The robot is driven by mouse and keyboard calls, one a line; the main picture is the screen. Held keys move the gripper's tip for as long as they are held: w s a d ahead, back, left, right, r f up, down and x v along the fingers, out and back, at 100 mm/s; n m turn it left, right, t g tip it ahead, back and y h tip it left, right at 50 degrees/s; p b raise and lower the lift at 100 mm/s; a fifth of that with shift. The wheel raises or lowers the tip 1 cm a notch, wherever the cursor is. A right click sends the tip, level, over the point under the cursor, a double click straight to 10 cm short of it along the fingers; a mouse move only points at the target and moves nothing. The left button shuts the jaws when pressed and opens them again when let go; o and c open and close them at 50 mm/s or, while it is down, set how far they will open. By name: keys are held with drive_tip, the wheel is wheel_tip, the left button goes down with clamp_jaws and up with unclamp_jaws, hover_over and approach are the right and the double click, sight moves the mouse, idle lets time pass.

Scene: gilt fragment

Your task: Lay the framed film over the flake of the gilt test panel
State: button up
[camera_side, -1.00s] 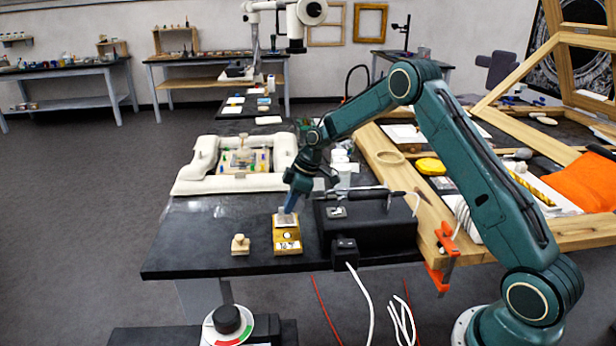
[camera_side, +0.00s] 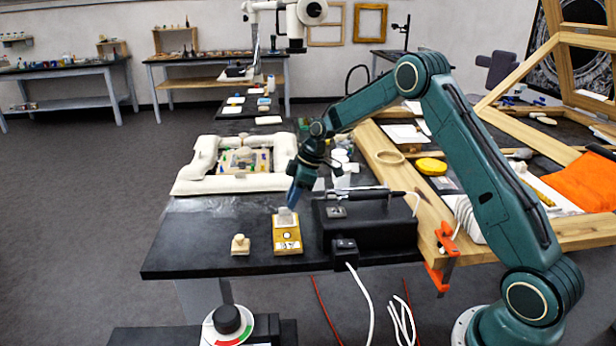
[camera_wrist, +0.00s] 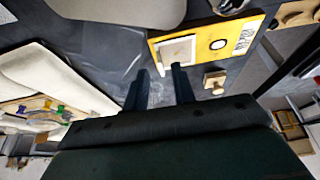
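A small pale square framed piece, apparently the framed film (camera_wrist: 176,50), rests on a yellow block (camera_side: 287,243); the block also shows in the wrist view (camera_wrist: 218,44). A pale upright part (camera_side: 285,216) shows on top of it in the side view. My gripper (camera_side: 292,203) is just above and behind the block. In the wrist view my gripper's fingers (camera_wrist: 158,74) are apart with nothing between them; one fingertip overlaps the piece's near edge in the picture. The gilt test panel (camera_side: 245,161) lies farther back, ringed by white padding (camera_side: 190,178). I cannot make out the flake.
A small wooden knobbed block (camera_side: 240,245) stands left of the yellow block. A black box (camera_side: 372,226) with a tool on top stands close on its right. Colored pegs stand about the panel. The black table's left front (camera_side: 185,240) is clear.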

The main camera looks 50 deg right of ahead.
drive_tip(key=v, duration=0.9)
drive_tip(key=shift+s+d+r, duration=0.15)
drive_tip(key=shift+r, duration=0.15)
drive_tip(key=shift+r, duration=0.1)
drive_tip(key=s+a+r+m+t+h, duration=0.1)
drive_tip(key=s+a+r+m, duration=0.1)
drive_tip(key=s+a+r, duration=0.45)
drive_tip(key=s+a+r+m+h, duration=0.15)
drive_tip(key=s+a+r, duration=0.25)
drive_tip(key=s+r, duration=0.4)
drive_tip(key=s+a+f+m, duration=0.1)
drive_tip(key=s+m, duration=0.1)
drive_tip(key=s, duration=0.8)
drive_tip(key=s+a+f+m+t, duration=0.1)
drive_tip(key=s+f+m, duration=0.1)
drive_tip(key=s, duration=0.9)
drive_tip(key=shift+s+a+f+m+t+h, duration=0.2)
drive_tip(key=shift+s+a+m+t+h, duration=0.15)
drive_tip(key=shift+m, duration=0.5)
